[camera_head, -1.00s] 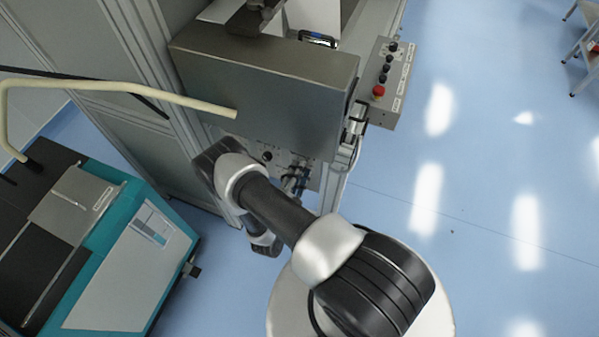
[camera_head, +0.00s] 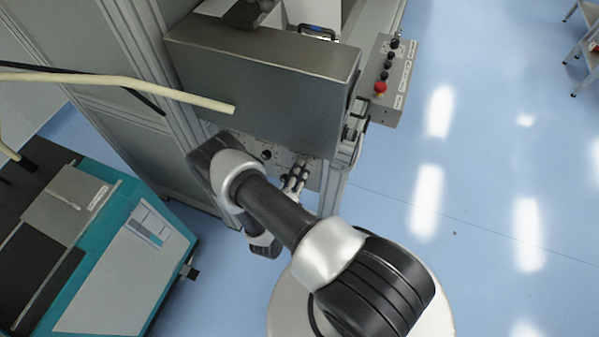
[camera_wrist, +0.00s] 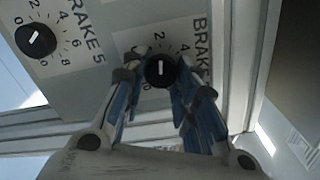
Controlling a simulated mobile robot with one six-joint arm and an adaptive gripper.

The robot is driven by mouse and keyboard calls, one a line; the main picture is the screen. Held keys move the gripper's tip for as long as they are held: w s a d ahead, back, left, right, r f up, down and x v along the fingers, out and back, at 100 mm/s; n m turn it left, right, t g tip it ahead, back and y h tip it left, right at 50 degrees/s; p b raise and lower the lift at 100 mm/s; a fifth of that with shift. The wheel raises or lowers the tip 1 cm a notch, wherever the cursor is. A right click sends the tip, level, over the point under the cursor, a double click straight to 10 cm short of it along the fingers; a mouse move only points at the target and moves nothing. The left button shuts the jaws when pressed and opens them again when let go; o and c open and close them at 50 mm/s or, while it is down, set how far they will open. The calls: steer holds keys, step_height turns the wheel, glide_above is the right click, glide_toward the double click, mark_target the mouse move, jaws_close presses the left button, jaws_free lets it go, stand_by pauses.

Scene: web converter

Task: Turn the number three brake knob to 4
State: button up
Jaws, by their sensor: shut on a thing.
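In the wrist view my gripper (camera_wrist: 160,80) is shut on a black brake knob (camera_wrist: 160,70), with one finger on each side of it. The knob's white line stands upright in the picture, toward the printed 2; the 4 shows to the upper right. The label beside it reads BRAKE, with its number hidden. Another black knob (camera_wrist: 36,40), labelled BRAKE 5, is at the upper left, apart from my fingers. In the head view my gripper (camera_head: 295,180) is at the knob panel (camera_head: 250,148), below the metal box; the held knob is hidden there.
The grey metal box (camera_head: 265,85) overhangs the panel. A control box (camera_head: 388,80) with a red button is to its right. A cream bar (camera_head: 120,85) reaches in from the left. A teal machine (camera_head: 110,255) stands at the lower left. The blue floor (camera_head: 480,150) at right is clear.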

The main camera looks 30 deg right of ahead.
steer(key=m, duration=1)
steer(key=shift+w+a+f+b, duration=0.1)
steer(key=shift+w+b, duration=0.05)
steer(key=shift+b, duration=0.2)
steer(key=shift+m, duration=0.3)
steer(key=o, duration=1)
steer(key=shift+o, duration=0.2)
steer(key=shift+a, duration=0.1)
steer(key=v, duration=1.2)
